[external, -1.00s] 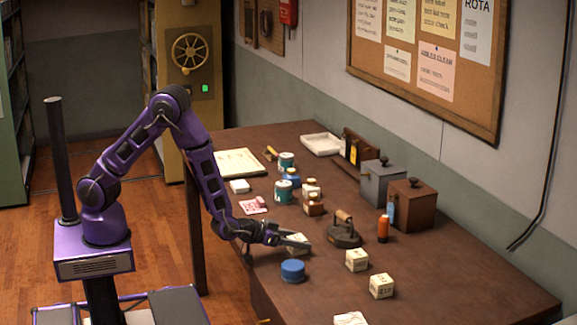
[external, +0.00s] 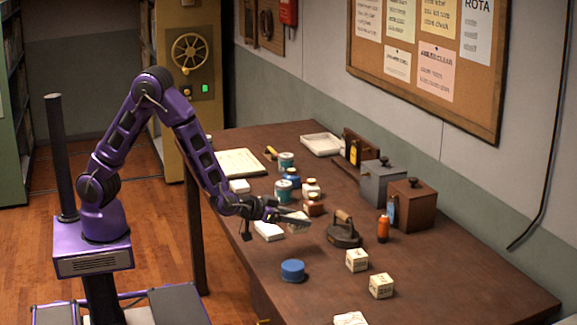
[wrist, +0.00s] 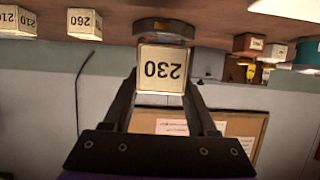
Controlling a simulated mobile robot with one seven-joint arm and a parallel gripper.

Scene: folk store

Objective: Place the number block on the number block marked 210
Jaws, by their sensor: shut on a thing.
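My gripper (external: 280,216) is shut on a cream number block (external: 298,225), held above the table. In the wrist view, my gripper (wrist: 162,88) has a finger on each side of this block (wrist: 163,68), which reads 230 upside down. The block marked 210 (wrist: 16,21) is at the top left of the wrist view, partly cut off. A block marked 260 (wrist: 84,23) sits beside it with a gap. In the external view two cream blocks stand on the table, one nearer the camera (external: 381,286) and one behind it (external: 357,260); their numbers are too small to read.
A dark iron (external: 344,232) stands just right of the held block. A blue round tin (external: 292,270) is in front. An orange bottle (external: 383,228) and two boxes are farther back. The table's right front is fairly clear.

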